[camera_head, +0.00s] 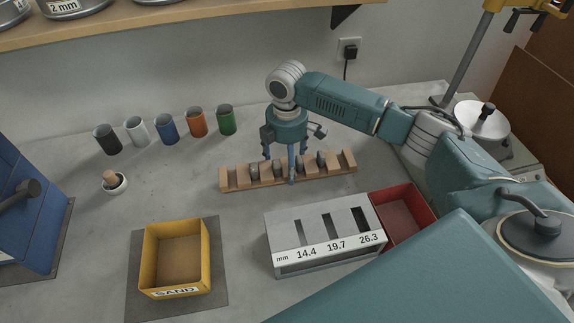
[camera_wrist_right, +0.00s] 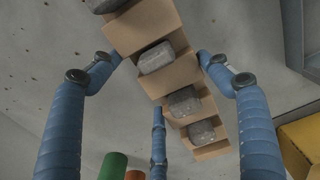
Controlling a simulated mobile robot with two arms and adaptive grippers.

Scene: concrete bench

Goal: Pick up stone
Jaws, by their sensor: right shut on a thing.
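A wooden rack (camera_head: 240,181) with slots lies on the bench and holds several grey stones, among them one at its left (camera_head: 254,169) and one at its right (camera_head: 323,160). My right gripper (camera_head: 285,160) points down over the middle of the rack, its fingers around it. In the right wrist view a grey stone (camera_wrist_right: 155,57) sits between the fingertips, still low at its slot, and the gripper is shut on it. The fingers partly hide the middle stones in the head view. My left gripper is not in view.
A grey gauge block (camera_head: 300,262) with three marked slots stands in front, beside a red tray (camera_head: 402,212). A yellow SAND box (camera_head: 205,252) is front left. Several coloured cups, including a green one (camera_head: 227,120), stand behind left.

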